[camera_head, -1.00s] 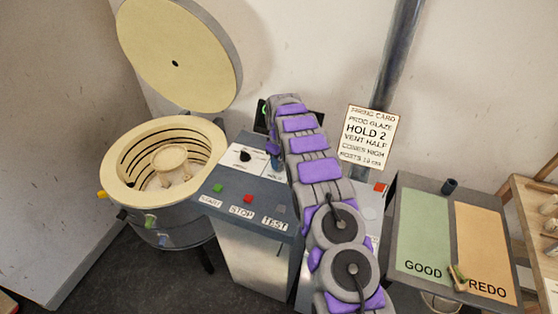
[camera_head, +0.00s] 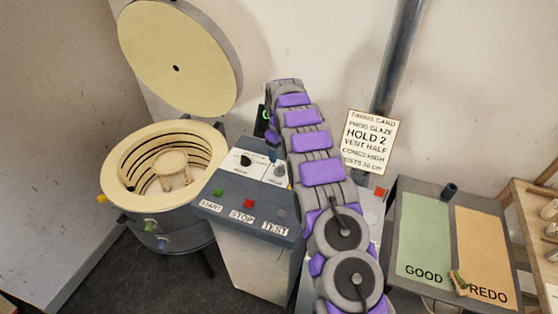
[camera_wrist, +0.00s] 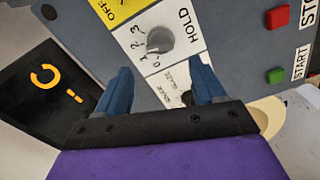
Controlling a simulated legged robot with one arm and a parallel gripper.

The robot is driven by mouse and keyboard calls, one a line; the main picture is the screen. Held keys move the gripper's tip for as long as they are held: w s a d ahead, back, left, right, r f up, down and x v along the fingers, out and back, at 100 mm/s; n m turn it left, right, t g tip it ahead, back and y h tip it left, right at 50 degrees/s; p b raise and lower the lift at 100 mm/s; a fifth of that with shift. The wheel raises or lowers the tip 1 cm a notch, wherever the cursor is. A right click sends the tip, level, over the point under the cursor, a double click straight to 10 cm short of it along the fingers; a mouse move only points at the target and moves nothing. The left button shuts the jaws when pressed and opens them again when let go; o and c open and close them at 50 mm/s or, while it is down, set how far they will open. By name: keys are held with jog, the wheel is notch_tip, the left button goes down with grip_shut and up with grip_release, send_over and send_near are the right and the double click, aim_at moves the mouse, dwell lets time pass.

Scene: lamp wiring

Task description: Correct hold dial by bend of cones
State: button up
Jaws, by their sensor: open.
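The hold dial (camera_wrist: 160,40) is a grey round knob on a white plate marked HOLD, with numbers from 0 to 3 along one side. I cannot tell surely which number its pointer meets. It also shows as a grey knob on the control panel in the head view (camera_head: 280,170). My gripper (camera_wrist: 160,88) is open and empty, its two blue fingers apart and the dial beyond their tips. In the head view my arm partly covers the panel's right side. A firing card (camera_head: 371,140) on the wall reads HOLD 2 and CONES HIGH. I cannot make out bent cones.
A black knob (camera_head: 246,160) sits beside the hold dial. Green, red and grey buttons (camera_head: 248,204) line the panel's front. The kiln (camera_head: 120,165) stands open at left. A dark screen (camera_wrist: 42,95) shows orange marks. A GOOD/REDO board (camera_head: 423,235) lies right.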

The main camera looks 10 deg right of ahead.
notch_tip(320, 180, up, 10)
jog(key=shift+p, duration=0.35)
jog(key=shift+r, duration=0.15)
